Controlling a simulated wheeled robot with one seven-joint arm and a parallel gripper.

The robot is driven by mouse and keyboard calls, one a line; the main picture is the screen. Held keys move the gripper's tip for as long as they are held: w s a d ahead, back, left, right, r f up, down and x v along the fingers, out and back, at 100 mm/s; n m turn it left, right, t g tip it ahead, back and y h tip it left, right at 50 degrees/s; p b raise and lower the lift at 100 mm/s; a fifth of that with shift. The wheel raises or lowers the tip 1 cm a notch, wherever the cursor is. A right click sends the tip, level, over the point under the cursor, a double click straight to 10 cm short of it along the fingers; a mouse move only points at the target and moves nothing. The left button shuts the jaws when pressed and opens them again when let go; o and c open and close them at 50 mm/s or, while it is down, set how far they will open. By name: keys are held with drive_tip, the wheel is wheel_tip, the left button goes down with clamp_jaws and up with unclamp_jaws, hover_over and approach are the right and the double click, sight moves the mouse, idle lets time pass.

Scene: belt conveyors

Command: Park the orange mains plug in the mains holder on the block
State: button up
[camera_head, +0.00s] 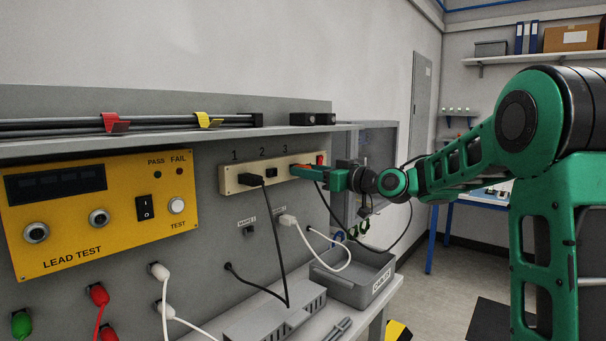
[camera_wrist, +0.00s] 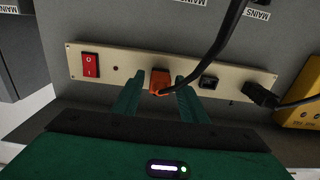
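The orange mains plug (camera_wrist: 160,80) sits in the position 3 socket of the cream strip (camera_wrist: 122,55). Its dark cable trails upward in the wrist view. In the head view a little of the orange plug (camera_head: 298,168) shows at my gripper's tip. My gripper (camera_wrist: 158,88) is open, with one green finger on each side of the plug and a gap visible to each finger. It also shows at the strip's right end in the head view (camera_head: 312,174). A grey slotted block (camera_head: 275,315) lies on the bench; I cannot tell which part of it is the mains holder.
A black plug (camera_head: 250,181) is in socket 1; socket 2 (camera_head: 270,171) is empty. A red switch (camera_wrist: 91,65) is beside the orange plug. A grey cable tray (camera_head: 352,280) stands on the bench. Black and white cables hang in front of the panel. A shelf (camera_head: 190,135) overhangs the strip.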

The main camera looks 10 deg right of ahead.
drive_tip(key=c, duration=1)
drive_tip(key=shift+s+d, duration=0.1)
drive_tip(key=shift+s, duration=0.05)
drive_tip(key=v, duration=0.5)
idle(0.4)
idle(0.4)
